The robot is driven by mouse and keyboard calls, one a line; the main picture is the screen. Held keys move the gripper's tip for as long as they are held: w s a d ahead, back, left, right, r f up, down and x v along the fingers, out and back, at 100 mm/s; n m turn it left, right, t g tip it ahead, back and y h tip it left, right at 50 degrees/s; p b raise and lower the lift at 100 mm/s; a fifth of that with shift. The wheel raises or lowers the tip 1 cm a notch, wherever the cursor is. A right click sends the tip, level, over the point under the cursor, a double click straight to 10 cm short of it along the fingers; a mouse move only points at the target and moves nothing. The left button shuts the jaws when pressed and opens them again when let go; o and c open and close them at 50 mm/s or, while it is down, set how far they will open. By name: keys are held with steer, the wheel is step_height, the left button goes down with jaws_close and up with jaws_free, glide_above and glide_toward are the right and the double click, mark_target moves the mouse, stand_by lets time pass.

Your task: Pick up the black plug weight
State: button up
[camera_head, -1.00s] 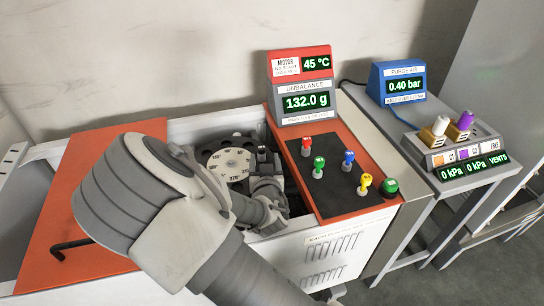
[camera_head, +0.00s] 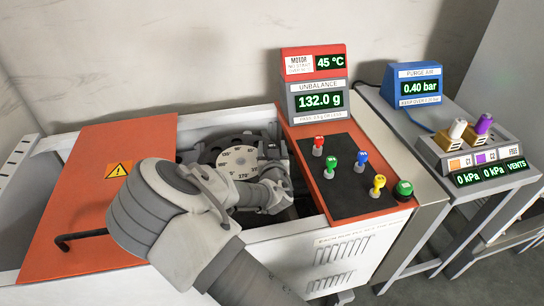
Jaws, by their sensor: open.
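The rotor (camera_head: 238,160), a dark disc with a pale dial marked in degrees, sits in the open bay of the machine. My gripper (camera_head: 273,153) is at the rotor's right side, inside the bay. It is open, but small and partly hidden by my wrist. A dark shape lies by the fingers; I cannot tell whether it is the black plug weight or part of my gripper. No black plug stands out on the black mat (camera_head: 345,205), which holds red (camera_head: 318,146), green (camera_head: 331,165), blue (camera_head: 361,160) and yellow (camera_head: 378,186) plugs.
The orange lid (camera_head: 95,215) with a black handle lies left of the bay. The unbalance display (camera_head: 320,100) reads 132.0 g and stands behind the mat. A vent box (camera_head: 475,160) stands on the side table.

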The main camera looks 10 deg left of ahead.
jaws_close()
steer(key=shift+r, duration=0.1)
stand_by(0.3)
